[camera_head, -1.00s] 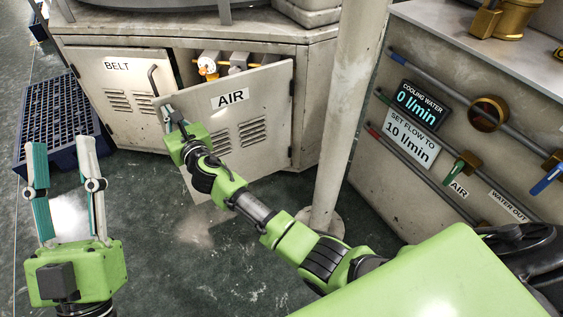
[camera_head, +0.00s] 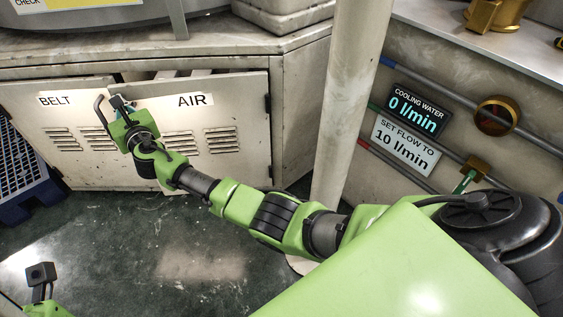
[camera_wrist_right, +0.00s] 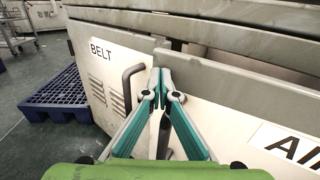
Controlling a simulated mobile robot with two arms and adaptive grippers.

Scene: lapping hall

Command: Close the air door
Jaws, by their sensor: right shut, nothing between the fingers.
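The belt door (camera_head: 60,135) adjoins on the left, with a dark curved handle (camera_head: 99,112) close to my right gripper. A blue pallet (camera_head: 22,175) lies at the left. A pale post (camera_head: 345,110) stands right of the cabinet, near my right arm. The floor in front is open.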

